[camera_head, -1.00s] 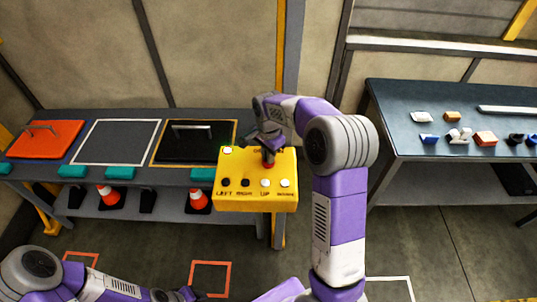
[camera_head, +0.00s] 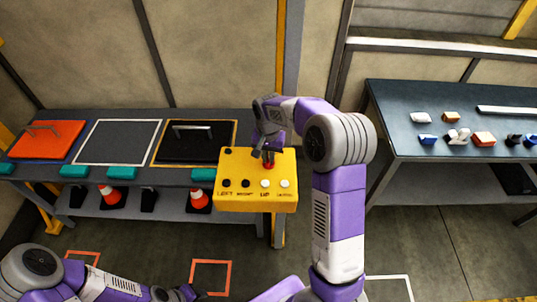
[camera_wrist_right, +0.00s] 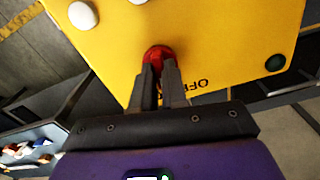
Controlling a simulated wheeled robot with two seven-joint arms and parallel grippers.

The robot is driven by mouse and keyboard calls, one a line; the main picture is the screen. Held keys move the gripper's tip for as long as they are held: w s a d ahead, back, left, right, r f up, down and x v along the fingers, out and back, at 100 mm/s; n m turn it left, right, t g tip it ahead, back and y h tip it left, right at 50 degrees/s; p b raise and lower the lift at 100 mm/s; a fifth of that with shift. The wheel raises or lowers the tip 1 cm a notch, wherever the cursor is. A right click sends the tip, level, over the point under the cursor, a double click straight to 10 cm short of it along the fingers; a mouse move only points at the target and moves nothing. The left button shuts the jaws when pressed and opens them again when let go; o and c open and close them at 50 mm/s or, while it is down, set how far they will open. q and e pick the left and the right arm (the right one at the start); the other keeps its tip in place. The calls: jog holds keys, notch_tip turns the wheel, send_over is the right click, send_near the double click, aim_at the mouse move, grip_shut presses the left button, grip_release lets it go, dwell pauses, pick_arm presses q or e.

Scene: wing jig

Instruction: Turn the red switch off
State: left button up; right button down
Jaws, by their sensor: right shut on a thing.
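The yellow control box (camera_head: 256,200) stands at the right end of the long bench, with a red switch (camera_head: 268,165) on its top face. My right gripper (camera_head: 266,155) is over the box with its fingers shut on the red switch. In the right wrist view the red switch (camera_wrist_right: 158,55) sits between the fingertips (camera_wrist_right: 160,68), beside the printed word OFF. A small round lamp (camera_wrist_right: 276,63) near the box corner looks dark green and unlit. My left gripper (camera_head: 187,293) is low at the bottom edge, too small to read.
Black and white buttons (camera_head: 265,183) line the near side of the box. The bench (camera_head: 200,115) holds an orange panel (camera_head: 45,143) and a black panel (camera_head: 195,150). A second table (camera_head: 400,105) with small parts stands at the right.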

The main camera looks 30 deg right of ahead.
jog(key=n+p, duration=0.1)
jog(key=n, duration=0.4)
jog(key=shift+r+n, duration=0.15)
jog(key=shift+n, duration=0.15)
jog(key=n, duration=0.5)
jog(key=shift+p, duration=0.3)
jog(key=shift+w+n, duration=0.1)
jog(key=shift+n, duration=0.2)
jog(key=c, duration=1.2)
grip_release()
jog(key=shift+o, duration=0.2)
notch_tip(320, 180, up, 7)
jog(key=shift+r, duration=0.2)
